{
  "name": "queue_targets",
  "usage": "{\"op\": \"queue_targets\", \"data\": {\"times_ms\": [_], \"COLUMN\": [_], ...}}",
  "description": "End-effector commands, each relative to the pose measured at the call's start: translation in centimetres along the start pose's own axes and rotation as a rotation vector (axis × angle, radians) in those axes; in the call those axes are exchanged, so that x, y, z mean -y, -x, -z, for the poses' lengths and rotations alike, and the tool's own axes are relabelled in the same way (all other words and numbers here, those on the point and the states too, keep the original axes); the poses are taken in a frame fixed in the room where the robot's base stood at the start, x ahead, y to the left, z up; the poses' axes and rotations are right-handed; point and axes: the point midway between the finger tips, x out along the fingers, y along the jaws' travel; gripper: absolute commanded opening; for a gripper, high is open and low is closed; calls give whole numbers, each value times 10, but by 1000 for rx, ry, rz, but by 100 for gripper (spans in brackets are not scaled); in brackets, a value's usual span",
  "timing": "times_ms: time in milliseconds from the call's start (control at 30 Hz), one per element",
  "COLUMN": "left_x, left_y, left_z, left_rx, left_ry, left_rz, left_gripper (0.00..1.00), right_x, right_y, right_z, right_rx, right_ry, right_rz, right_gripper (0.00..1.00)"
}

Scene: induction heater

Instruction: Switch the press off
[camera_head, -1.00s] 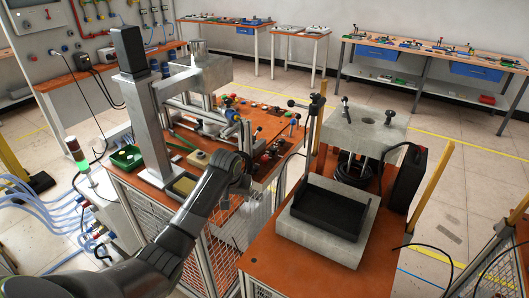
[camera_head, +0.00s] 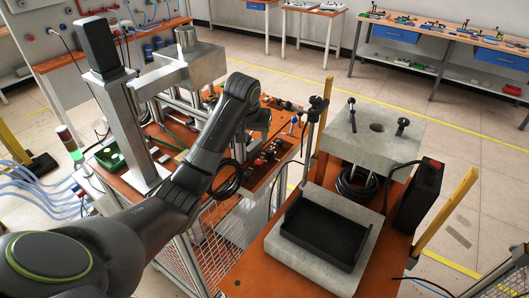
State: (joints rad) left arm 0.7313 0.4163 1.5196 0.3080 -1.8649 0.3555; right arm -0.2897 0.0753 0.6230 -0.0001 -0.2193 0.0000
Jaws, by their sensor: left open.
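A grey metal press-like machine with an upright column (camera_head: 118,125) and a heavy block head (camera_head: 185,70) stands on the orange table at left. My left arm reaches in from the lower left, and its dark gripper (camera_head: 260,122) is at the front right of that machine, above the table's parts. Its fingers show poorly; it looks empty. At right, a second unit has a pale top block (camera_head: 375,128), a black tray (camera_head: 325,232) and a black box (camera_head: 418,195) with a small red part on top. I cannot tell which part is the press switch. My right gripper is out of view.
Small red and black fittings (camera_head: 272,150) crowd the left table behind my arm. A green bin (camera_head: 110,157) sits by the column.

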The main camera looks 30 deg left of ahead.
Motion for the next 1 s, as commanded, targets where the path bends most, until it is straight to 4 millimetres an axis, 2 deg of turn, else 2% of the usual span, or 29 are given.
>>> {"op": "queue_targets", "data": {"times_ms": [167,467,800,1000], "left_x": [0,0,0,0], "left_y": [-18,-73,-125,-150], "left_z": [-1,-1,-1,-1], "left_rx": [7,6,4,3], "left_ry": [0,1,0,-1], "left_rz": [0,0,0,0], "left_gripper": [51,51,51,51], "right_x": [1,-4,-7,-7], "right_y": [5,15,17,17], "right_z": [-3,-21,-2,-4], "right_rx": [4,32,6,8], "right_ry": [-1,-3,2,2], "right_rz": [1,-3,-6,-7], "right_gripper": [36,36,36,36]}}
